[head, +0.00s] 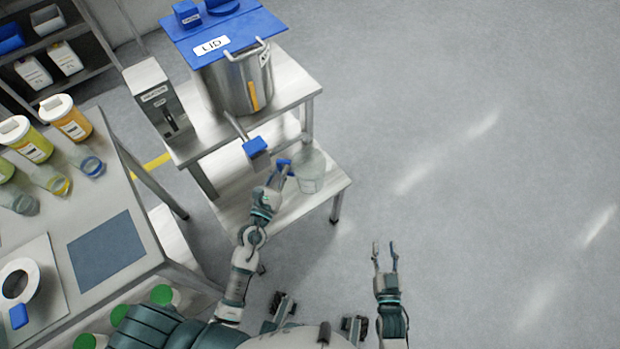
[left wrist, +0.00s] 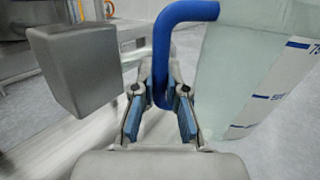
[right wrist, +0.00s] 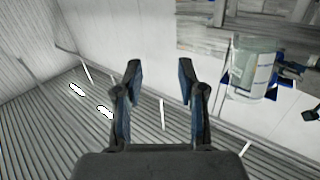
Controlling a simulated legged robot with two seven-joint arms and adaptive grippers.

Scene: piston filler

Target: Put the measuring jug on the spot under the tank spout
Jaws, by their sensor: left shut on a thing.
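The measuring jug (head: 312,174) is a clear, pale vessel with a blue handle (left wrist: 162,50) and blue scale marks. My left gripper (head: 280,174) is shut on that handle, with a finger on each side of it in the left wrist view (left wrist: 160,112). The jug is at the right part of the lower shelf (head: 290,208); I cannot tell whether it touches the shelf. The tank spout (head: 236,124), with a blue-ended part (head: 256,146), reaches out left of the jug. The spot under it is not clearly visible. My right gripper (head: 385,256) is open and empty, away from the jug (right wrist: 252,70).
The steel tank (head: 238,82) with a blue lid (head: 228,30) stands on the upper shelf beside a grey box (head: 156,98). A grey block (left wrist: 76,70) is close left of my left gripper. A table (head: 60,215) with jars is at left. Floor at right is clear.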

